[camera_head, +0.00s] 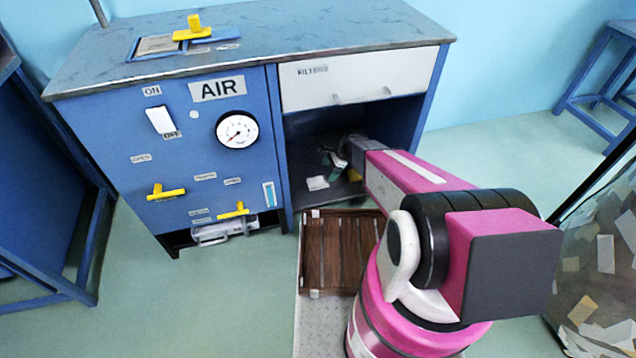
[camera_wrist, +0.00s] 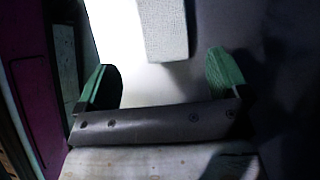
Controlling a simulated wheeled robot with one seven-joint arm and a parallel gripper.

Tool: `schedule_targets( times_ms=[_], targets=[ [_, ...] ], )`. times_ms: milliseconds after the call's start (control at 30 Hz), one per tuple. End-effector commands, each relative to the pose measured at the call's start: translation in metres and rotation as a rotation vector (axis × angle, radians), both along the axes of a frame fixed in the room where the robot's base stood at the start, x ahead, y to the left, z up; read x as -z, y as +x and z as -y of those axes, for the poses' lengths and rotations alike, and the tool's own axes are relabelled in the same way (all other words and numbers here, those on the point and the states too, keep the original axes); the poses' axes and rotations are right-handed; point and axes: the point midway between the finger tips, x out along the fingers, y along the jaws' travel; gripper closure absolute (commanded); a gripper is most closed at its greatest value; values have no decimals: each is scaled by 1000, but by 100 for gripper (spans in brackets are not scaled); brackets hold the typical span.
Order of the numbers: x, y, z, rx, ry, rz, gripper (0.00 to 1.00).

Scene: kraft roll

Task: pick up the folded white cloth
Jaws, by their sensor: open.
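The folded white cloth (camera_head: 317,183) lies on the floor of the open compartment under the drawer, near its front edge. In the wrist view the cloth (camera_wrist: 163,28) is a pale textured strip at the top, cut off by the frame edge. My gripper (camera_wrist: 165,80) is open, with its two green fingers spread wide. The cloth lies beyond the fingertips, between their lines, with a gap and nothing held. In the head view my gripper (camera_head: 331,160) is inside the compartment, just behind and right of the cloth, partly hidden by shadow and my wrist.
The compartment belongs to a blue cabinet (camera_head: 170,140) with a gauge and yellow handles. A white drawer (camera_head: 360,77) sits directly above my arm. The blue side walls bound the opening. A brown slatted wooden tray (camera_head: 338,252) lies below in front.

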Motion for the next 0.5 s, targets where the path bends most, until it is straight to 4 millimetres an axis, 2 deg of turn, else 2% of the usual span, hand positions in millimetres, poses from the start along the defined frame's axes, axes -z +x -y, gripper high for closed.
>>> schedule_targets(
  times_ms=[100,367,500],
  targets=[
    [16,-1,-10,-1,0,1,6],
    [30,-3,-20,-3,-1,2,6],
    [43,-3,-33,-4,-2,2,6]
  ],
)
